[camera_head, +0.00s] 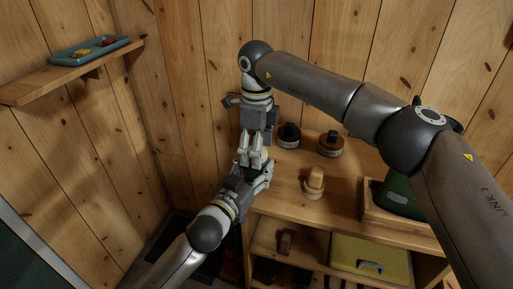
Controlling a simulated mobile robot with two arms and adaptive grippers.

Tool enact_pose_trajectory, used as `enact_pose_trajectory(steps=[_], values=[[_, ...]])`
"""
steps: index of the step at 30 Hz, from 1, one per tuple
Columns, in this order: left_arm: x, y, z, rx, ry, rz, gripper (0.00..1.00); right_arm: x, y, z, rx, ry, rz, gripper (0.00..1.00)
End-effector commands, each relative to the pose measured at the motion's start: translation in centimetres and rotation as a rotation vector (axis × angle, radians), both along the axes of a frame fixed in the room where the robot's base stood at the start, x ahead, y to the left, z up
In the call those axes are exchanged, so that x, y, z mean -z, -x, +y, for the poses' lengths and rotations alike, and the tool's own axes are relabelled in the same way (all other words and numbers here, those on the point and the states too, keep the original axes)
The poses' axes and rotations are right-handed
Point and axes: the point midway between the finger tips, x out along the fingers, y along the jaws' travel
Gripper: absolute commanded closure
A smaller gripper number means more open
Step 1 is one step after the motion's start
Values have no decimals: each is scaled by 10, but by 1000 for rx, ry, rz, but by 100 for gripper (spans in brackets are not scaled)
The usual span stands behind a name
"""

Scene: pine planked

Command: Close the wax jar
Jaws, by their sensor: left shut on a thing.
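My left gripper (254,173) comes up from the lower left and is shut on a small dark thing, which I take to be the wax jar (251,171). The fingers cover most of it, so I cannot see its lid or rim clearly. My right gripper (250,157) points down from above, with its fingertips right over or at the top of that thing. I cannot tell whether the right fingers hold anything. Both grippers are at the left end of the wooden cabinet top (283,186).
A yellow case (371,258) sits below. A wall shelf (62,77) bears a blue tray (78,55).

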Motion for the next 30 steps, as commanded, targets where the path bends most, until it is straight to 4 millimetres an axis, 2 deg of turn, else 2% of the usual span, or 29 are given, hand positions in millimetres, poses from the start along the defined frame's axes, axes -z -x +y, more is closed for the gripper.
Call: enact_pose_trajectory(steps=[5, 8, 21, 25, 30], values=[[0, 0, 0, 0, 0, 1, 100, -2, 0, 0, 0, 0, 0, 28], [0, 0, 0, 0, 0, 1, 100, -10, -1, 0, 0, 0, -2, 28], [1, 0, 0, 0, 0, 1, 100, -96, 0, 1, 0, 0, -2, 28], [1, 0, 0, 0, 0, 1, 100, -111, -1, 1, 1, 0, -1, 28], [0, 0, 0, 0, 0, 1, 100, -120, 0, 0, 0, 0, 0, 28]])
